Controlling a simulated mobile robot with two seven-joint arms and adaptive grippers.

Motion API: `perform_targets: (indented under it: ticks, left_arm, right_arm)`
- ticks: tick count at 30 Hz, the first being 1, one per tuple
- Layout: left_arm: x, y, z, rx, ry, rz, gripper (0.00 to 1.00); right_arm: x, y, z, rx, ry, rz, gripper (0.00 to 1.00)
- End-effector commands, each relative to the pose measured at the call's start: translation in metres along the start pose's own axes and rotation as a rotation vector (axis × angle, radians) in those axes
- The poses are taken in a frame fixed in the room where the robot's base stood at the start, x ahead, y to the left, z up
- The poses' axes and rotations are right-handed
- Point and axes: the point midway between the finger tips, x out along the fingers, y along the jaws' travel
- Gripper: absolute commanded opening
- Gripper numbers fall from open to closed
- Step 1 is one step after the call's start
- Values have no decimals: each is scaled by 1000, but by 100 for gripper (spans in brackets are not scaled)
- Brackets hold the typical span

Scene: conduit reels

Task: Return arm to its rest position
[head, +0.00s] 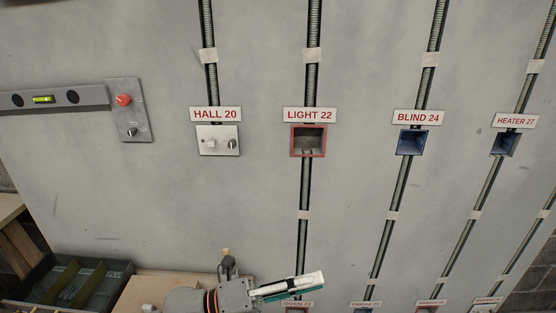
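My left gripper (236,291) shows at the bottom edge, left of centre, in front of the lower wall. Its grey body and an orange ring on my arm are visible. A dark upright part with a tan tip stands above the body. A long white and green piece (290,286) extends right from beside the gripper; I cannot tell whether it is held. The fingers are not clear enough to tell whether they are open or shut. My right gripper is not in view.
A grey wall panel carries conduits, a HALL 20 switch plate (218,140), a red-rimmed LIGHT 22 box (308,141), and blue boxes BLIND 24 (411,142) and HEATER 27 (505,143). A spirit level (55,99) and red-button plate (128,110) are at left. A dark divided crate (20,301) stands lower left.

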Motion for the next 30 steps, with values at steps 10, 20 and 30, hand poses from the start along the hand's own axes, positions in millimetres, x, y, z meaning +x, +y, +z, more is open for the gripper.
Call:
perform_targets:
  ticks: [10,20,30]
  left_arm:
    - [-98,76,26,-793,-701,-33,30]
    - [-255,184,-80,-1479,-1319,14,30]
    - [-324,209,-171,-1767,-1604,42,30]
  right_arm:
    - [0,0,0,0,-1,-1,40]
    - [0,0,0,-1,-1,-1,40]
    - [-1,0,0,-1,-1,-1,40]
